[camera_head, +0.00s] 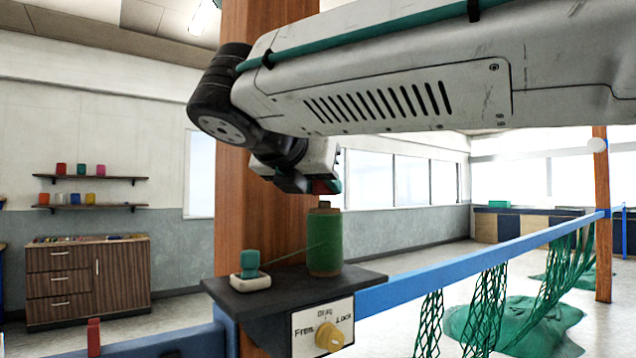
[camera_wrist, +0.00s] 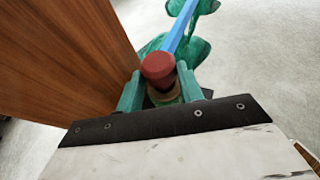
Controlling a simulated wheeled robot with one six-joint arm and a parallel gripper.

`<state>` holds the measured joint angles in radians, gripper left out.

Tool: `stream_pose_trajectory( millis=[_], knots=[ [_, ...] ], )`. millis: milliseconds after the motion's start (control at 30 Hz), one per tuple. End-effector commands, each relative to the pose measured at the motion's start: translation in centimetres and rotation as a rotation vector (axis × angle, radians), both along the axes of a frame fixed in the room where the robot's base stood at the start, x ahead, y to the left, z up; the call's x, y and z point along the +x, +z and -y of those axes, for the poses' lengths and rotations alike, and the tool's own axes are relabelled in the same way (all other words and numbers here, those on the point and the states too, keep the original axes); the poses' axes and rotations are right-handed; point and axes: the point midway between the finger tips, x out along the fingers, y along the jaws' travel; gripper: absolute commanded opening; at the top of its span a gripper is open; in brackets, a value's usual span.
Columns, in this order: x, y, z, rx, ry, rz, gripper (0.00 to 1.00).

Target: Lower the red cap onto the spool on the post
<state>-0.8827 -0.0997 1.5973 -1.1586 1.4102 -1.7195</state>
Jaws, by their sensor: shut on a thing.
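The red cap (camera_wrist: 158,66) is between the two green fingertips of my gripper (camera_wrist: 160,90) in the wrist view. In the head view my gripper (camera_head: 322,186) points down, and only a small part of the cap (camera_head: 320,187) shows. The spool (camera_head: 324,243), wound with green thread, stands upright on a dark shelf (camera_head: 375,276) at the wooden post (camera_head: 262,150). The cap is just above the spool top, with what looks like a small gap. In the wrist view a brownish round top (camera_wrist: 163,95) shows partly behind the cap.
A white dish (camera_head: 250,282) with a teal piece (camera_head: 250,260) sits left of the spool, with a green thread running between. A knob panel (camera_head: 323,327) is on the shelf front. A blue rail (camera_head: 460,262) with green nets (camera_head: 490,310) runs right.

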Motion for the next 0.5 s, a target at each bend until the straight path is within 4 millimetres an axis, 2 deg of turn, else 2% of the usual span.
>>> stream_pose_trajectory(
  millis=[500],
  knots=[
    [-0.01,-0.84,0.01,-0.001,0.0,0.0,0.15]
  ],
)
